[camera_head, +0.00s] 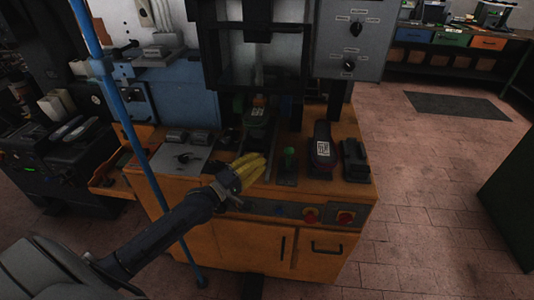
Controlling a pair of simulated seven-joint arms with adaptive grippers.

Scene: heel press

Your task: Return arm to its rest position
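My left arm comes in from the lower left. Its gripper (254,168), with yellow fingers, is over the front of the orange press cabinet (215,243). The fingers look close together, but I cannot tell whether they are open or shut. No held object is visible. Another labelled dark piece (257,115) sits under the press behind the gripper. My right gripper is not in view.
Red buttons (310,215) are on the cabinet front. A grey control box (345,38) hangs at the upper right. A blue pole (128,125) crosses the view near my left arm. Dark machinery (60,145) stands at left. The brick floor (430,190) at right is clear.

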